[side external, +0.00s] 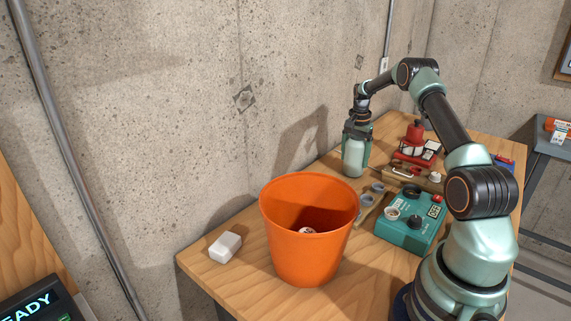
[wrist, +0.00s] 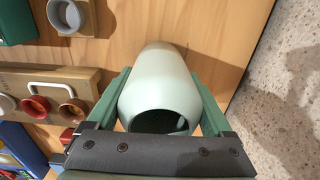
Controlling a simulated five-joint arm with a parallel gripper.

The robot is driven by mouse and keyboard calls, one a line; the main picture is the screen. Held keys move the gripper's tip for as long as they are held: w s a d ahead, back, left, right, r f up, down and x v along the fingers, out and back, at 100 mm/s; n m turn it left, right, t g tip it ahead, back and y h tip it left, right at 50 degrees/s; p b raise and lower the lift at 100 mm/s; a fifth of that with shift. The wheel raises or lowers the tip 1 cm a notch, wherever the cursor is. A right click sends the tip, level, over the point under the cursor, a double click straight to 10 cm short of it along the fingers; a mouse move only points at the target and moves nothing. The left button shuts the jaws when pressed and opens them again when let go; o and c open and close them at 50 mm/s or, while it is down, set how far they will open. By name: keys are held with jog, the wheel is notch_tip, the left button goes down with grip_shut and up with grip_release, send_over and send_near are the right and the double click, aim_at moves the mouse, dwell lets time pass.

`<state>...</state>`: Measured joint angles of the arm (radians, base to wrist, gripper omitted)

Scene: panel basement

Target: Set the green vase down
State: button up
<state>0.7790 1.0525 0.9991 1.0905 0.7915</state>
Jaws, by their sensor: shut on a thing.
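The pale green vase (side external: 353,156) is upright between the fingers of my gripper (side external: 356,140), over the far part of the wooden table near the concrete wall. My gripper is shut on it. In the wrist view the vase (wrist: 160,90) shows its open dark mouth toward the camera, with a green finger of my gripper (wrist: 158,102) on each side. The vase's base is at or very close to the tabletop; I cannot tell whether it touches.
An orange bucket (side external: 290,240) with something inside stands nearer the camera. A white block (side external: 225,247) lies left of it. A teal box with knobs (side external: 410,222), a wooden panel with a handle (side external: 413,177) and a red item (side external: 414,134) stand right of the vase. The wall is close behind.

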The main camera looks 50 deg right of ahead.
jog(key=shift+f, duration=0.15)
jog(key=o, duration=1.6)
jog(key=shift+c, duration=0.2)
